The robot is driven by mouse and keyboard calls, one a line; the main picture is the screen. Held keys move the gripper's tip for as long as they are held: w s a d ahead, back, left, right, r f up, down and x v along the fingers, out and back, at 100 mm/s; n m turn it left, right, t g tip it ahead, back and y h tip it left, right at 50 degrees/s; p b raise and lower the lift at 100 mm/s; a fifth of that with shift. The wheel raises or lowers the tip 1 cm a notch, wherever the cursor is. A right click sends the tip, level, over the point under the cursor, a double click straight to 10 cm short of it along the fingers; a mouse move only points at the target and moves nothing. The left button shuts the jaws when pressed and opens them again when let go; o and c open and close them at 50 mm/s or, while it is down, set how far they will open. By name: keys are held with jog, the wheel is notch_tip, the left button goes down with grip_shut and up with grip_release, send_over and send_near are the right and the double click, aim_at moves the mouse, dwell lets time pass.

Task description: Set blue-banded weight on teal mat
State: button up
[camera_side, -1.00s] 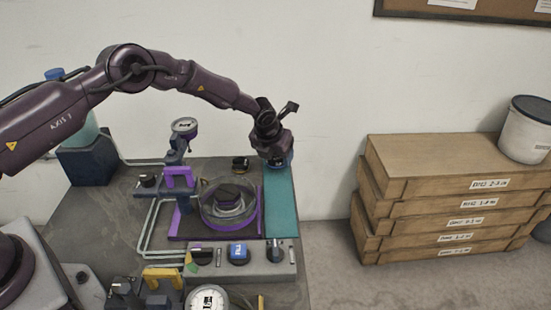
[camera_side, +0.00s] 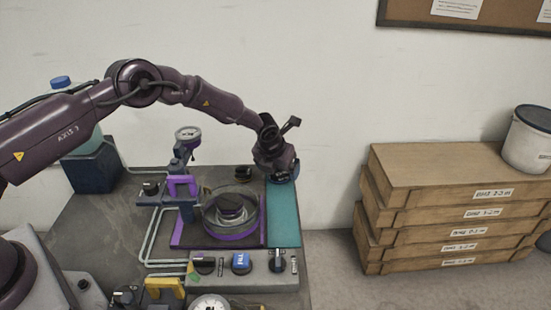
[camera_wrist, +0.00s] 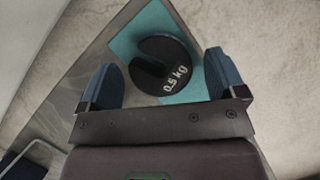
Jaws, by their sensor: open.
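In the wrist view, a dark slotted disc weight (camera_wrist: 161,66) marked "0.5 kg" lies on the teal mat (camera_wrist: 204,88), close to its edge. Its side band is hidden from above. My gripper (camera_wrist: 162,82) is open, with one blue finger on each side of the weight and a visible gap to each. In the side view, my gripper (camera_side: 281,172) points down at the far end of the teal mat (camera_side: 284,218). Blue and dark shapes show under it, but finger and weight are hard to tell apart there.
A gauge post (camera_side: 188,140) and a knob panel (camera_side: 215,268) are nearby. The mat's near part is bare.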

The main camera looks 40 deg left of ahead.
jog(key=v, duration=1.2)
jog(key=s+a+r+n, duration=0.1)
jog(key=s+r+n, duration=1.6)
jog(key=r, duration=0.4)
jog(key=s+r+n+t+h, duration=0.1)
jog(key=s+n, duration=1.4)
jog(key=s, duration=0.4)
jog(key=shift+s+n, duration=0.2)
jog(key=shift+n, duration=0.2)
